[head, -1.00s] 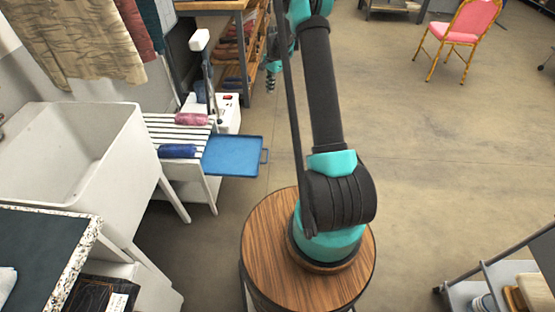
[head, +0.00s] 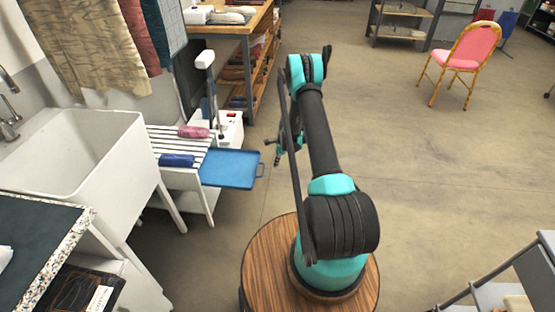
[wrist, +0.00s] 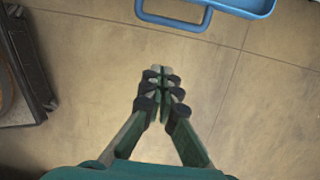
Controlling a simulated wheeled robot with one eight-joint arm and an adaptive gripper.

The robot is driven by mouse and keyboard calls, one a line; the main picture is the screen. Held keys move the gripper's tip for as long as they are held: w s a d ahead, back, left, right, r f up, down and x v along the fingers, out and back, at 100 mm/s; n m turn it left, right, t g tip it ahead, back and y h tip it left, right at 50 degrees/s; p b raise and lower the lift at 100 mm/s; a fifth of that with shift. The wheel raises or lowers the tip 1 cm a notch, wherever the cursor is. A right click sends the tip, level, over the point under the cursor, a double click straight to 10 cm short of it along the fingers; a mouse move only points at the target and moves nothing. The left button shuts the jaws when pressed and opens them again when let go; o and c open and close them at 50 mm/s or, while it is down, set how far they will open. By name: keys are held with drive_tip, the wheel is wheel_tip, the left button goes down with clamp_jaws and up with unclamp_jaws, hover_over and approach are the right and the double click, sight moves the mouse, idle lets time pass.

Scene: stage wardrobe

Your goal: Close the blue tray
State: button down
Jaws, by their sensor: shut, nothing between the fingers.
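The blue tray (head: 228,169) sticks out to the right from under a white slatted rack, with a loop handle (head: 260,171) on its right end. In the wrist view the tray's corner (wrist: 262,8) and its blue handle (wrist: 172,20) show at the top edge. My gripper (head: 272,150) is just right of the tray handle in the head view, partly hidden by my arm. In the wrist view my gripper (wrist: 160,75) has its fingertips together, empty, over bare floor, apart from the handle.
The white rack (head: 180,143) carries a pink roll (head: 194,132) and a blue roll (head: 176,160). A white sink (head: 85,150) stands left of it. A wooden-topped workbench (head: 235,20) is behind. The floor right of the tray is open, with a pink chair (head: 474,47) farther off.

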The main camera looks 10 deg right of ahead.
drive_tip(key=w+a+f, duration=0.1)
drive_tip(key=a+f, duration=0.3)
drive_tip(key=shift+w+a+f, duration=0.3)
drive_tip(key=shift+w, duration=0.05)
